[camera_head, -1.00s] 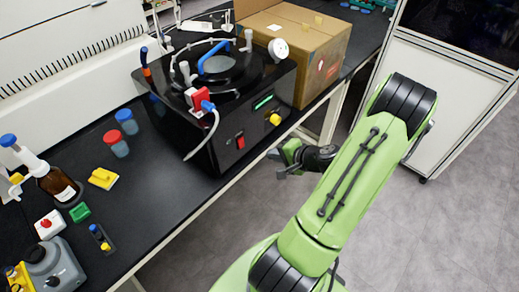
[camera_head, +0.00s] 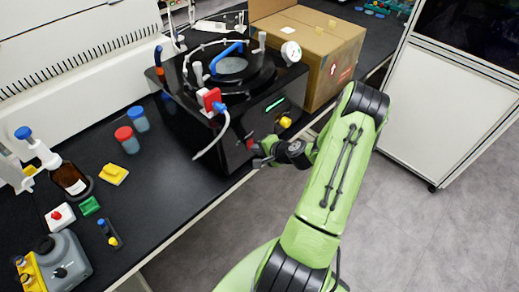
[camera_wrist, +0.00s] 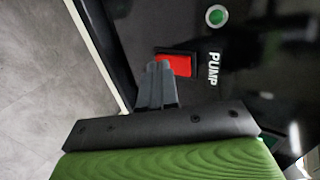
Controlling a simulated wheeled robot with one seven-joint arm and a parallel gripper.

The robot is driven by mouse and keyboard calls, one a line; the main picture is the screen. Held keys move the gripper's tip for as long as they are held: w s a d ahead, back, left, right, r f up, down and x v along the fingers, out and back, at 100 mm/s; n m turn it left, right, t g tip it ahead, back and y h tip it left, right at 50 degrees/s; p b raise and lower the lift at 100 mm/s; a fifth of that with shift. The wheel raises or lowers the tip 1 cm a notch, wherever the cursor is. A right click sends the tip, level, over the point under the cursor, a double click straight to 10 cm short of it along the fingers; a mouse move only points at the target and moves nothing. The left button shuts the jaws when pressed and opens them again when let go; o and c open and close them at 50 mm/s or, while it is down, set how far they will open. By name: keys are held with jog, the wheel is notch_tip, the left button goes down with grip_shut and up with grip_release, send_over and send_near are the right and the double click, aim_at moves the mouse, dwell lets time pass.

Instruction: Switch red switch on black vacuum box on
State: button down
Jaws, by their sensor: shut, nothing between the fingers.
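The black vacuum box (camera_head: 215,148) stands on the black bench, with round top fittings, a red connector and a yellow knob. Its red switch (camera_wrist: 181,65) sits on the front face beside the word PUMP in the wrist view; in the head view my gripper mostly covers it, leaving a bit of red (camera_head: 250,143). My gripper (camera_head: 256,156) is at the front face, by the switch. In the wrist view its fingers (camera_wrist: 158,68) are shut together and empty, with the tips at the switch's lower left edge. I cannot tell whether they touch it.
A cardboard box (camera_head: 325,50) stands right of the vacuum box. Jars with red and blue lids (camera_head: 127,140), a brown bottle (camera_head: 70,178) and small coloured parts lie on the bench at left. Open floor (camera_head: 420,230) lies in front at right.

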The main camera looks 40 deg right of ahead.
jog(key=shift+f, duration=0.1)
jog(key=shift+w+r+t, duration=0.25)
jog(key=shift+r+t, duration=0.05)
jog(key=shift+r, duration=0.65)
jog(key=shift+f, duration=0.1)
